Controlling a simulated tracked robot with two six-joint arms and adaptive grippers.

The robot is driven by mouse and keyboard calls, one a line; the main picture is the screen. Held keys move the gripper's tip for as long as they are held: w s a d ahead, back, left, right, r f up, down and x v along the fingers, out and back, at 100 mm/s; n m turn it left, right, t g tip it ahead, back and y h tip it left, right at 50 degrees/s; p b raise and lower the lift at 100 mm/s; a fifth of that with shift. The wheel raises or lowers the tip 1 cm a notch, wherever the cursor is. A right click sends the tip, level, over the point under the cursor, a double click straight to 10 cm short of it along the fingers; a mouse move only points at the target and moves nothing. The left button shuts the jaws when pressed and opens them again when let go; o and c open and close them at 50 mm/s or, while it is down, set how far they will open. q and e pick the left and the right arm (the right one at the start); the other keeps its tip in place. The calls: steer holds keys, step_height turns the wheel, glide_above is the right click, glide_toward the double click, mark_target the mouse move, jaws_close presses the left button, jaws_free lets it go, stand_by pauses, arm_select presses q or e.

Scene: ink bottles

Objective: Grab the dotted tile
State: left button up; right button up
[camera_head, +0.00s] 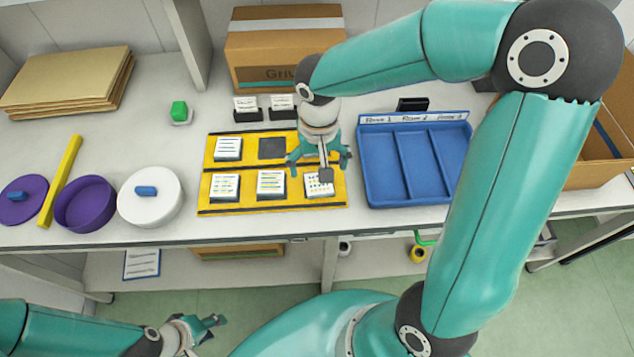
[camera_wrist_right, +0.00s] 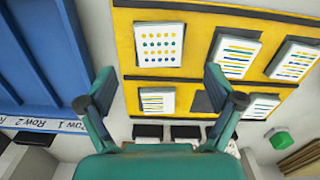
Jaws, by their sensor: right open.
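The dotted tile (camera_head: 313,190) is white with rows of blue and yellow dots. It lies at the front right of the yellow board (camera_head: 238,208), and it also shows in the right wrist view (camera_wrist_right: 159,45). My right gripper (camera_head: 320,163) hangs over the right end of the board, with its wrist partly covering the tile in the head view. In the wrist view its two fingers (camera_wrist_right: 158,78) are spread, with nothing between them and the tile just beyond the tips. My left gripper (camera_head: 210,329) is at the bottom left, below the table edge, open and empty.
Several lined tiles (camera_head: 271,184) and one dark empty square (camera_head: 272,148) share the board. A blue tray (camera_head: 385,196) with three compartments stands to its right. A white round lid (camera_head: 151,207) and a purple bowl (camera_head: 86,204) stand to its left. A cardboard box (camera_head: 284,62) stands behind.

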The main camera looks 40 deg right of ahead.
mark_target(318, 184)
steer(key=shift+s+a+f+p, duration=0.1)
steer(key=shift+s+f+p, duration=0.1)
steer(key=shift+f, duration=1.15)
steer(key=shift+s+a+f+p, duration=0.1)
steer(key=shift+f+p, duration=0.1)
steer(key=shift+f, duration=1.15)
steer(key=shift+d, duration=0.1)
steer(key=c, duration=1.3)
steer(key=shift+r, duration=0.15)
